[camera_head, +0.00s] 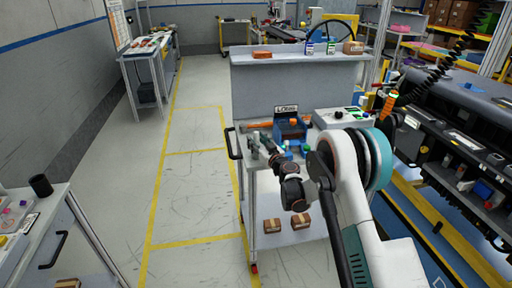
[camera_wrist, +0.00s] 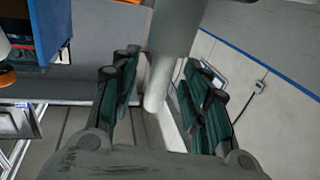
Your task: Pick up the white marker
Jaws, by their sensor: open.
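In the wrist view a pale grey-white tapered cylinder, which looks like the white marker (camera_wrist: 176,42), comes down from the top edge, its narrow end between my fingers. My gripper (camera_wrist: 160,68) is open, one finger on each side of it. A gap shows on both sides near the narrow end. The cylinder's upper end is out of frame. In the head view my gripper (camera_head: 262,146) is at the left part of the grey cart's top (camera_head: 245,127). The marker cannot be made out there.
A blue bin (camera_head: 290,128) stands on the cart, right of my gripper, with small coloured items near it. It also shows in the wrist view (camera_wrist: 52,28). A raised back panel (camera_head: 290,90) stands behind. The floor left of the cart is clear.

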